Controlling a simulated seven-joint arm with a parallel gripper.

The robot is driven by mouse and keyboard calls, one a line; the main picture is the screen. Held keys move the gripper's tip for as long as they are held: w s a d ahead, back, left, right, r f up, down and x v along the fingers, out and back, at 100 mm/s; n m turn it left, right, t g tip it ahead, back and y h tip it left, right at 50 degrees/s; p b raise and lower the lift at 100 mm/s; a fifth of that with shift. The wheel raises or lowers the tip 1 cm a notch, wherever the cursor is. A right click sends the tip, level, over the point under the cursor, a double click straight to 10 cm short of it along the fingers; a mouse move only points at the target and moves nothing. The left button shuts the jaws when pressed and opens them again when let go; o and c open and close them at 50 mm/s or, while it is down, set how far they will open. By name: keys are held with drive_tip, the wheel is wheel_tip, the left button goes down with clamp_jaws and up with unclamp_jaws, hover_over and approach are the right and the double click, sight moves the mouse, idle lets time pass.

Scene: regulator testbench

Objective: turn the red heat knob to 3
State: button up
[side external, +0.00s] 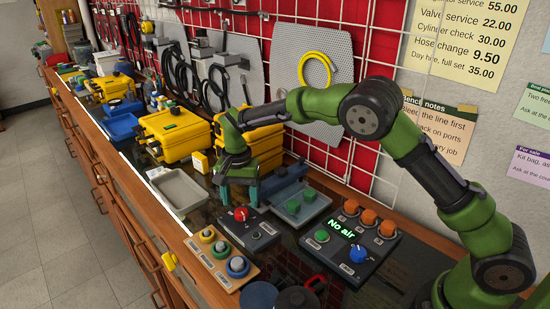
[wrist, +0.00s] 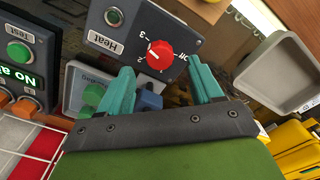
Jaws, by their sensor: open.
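The red heat knob (side external: 241,213) sits on a dark control box (side external: 262,240) labelled "Heat". In the wrist view the knob (wrist: 160,56) shows clearly, with a 3 printed at its upper left and OFF at its right. A white mark shows on the left part of the knob; its exact setting is too small to tell. My gripper (side external: 238,190) points down just above the box, near the knob. In the wrist view its two teal fingers (wrist: 163,76) are spread and empty, with the knob just beyond the tips and apart from them.
To the right stands a "No air" panel (side external: 347,252) with orange knobs and a blue knob. A grey tray with green blocks (side external: 307,212) lies behind the heat box. A board with several coloured buttons (side external: 220,255) is in front. An empty tray (side external: 180,190) lies left.

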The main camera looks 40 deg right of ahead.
sight(241, 210)
wheel_tip(241, 210, up, 14)
drive_tip(key=shift+f, duration=0.25)
drive_tip(key=s+d+r+n+t+y, duration=0.1)
drive_tip(key=s+d+r+n+t, duration=0.1)
drive_tip(key=s, duration=1.2)
drive_tip(key=s+d+r+n+t+y, duration=0.1)
drive_tip(key=s+d+n+t, duration=0.3)
drive_tip(key=s, duration=1)
drive_tip(key=shift+d+r+t, duration=0.6)
drive_tip(key=shift+d+r, duration=0.05)
drive_tip(key=shift+d, duration=0.55)
